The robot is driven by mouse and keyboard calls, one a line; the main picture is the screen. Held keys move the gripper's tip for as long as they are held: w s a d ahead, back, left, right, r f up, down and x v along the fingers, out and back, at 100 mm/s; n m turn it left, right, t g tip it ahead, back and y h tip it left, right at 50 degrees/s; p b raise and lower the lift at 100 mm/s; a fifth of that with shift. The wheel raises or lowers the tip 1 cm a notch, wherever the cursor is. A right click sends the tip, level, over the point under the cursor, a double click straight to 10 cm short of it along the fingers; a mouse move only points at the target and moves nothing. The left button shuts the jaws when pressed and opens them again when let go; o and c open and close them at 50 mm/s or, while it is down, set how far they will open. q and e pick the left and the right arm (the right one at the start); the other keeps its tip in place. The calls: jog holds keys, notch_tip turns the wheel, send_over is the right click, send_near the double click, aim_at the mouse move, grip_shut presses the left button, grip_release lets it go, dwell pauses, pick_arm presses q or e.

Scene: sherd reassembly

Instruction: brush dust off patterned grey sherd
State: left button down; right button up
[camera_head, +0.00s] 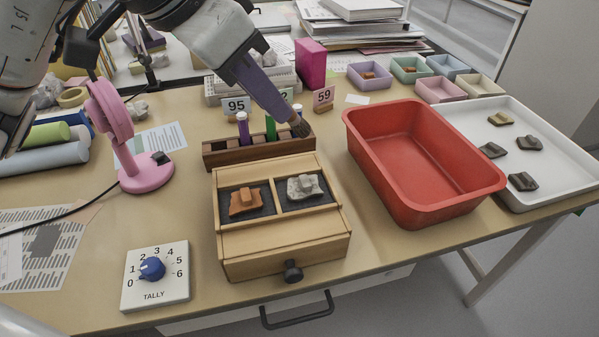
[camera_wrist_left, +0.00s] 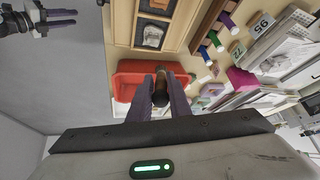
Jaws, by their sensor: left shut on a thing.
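The patterned grey sherd (camera_head: 304,186) lies in the right dark-lined compartment of the wooden box (camera_head: 285,255). It also shows pale in the left wrist view (camera_wrist_left: 153,36). An orange-brown sherd (camera_head: 246,201) lies in the left compartment. My left gripper (camera_head: 283,108) is shut on a brush (camera_head: 299,127), dark at its tip, over the right end of the wooden rack (camera_head: 258,152). The brush (camera_wrist_left: 161,80) shows between the fingers in the left wrist view; its handle is mostly hidden. My right gripper (camera_wrist_left: 62,17) shows in the left wrist view, fingers apart and empty, away from the table.
The rack holds a purple and a green handled tool. A red tub (camera_head: 425,205) stands right of the box, and a white tray (camera_head: 562,160) with several dark sherds beyond it. A pink lamp (camera_head: 145,172) and a tally dial (camera_head: 156,275) stand to the left.

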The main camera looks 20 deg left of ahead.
dwell(0.3)
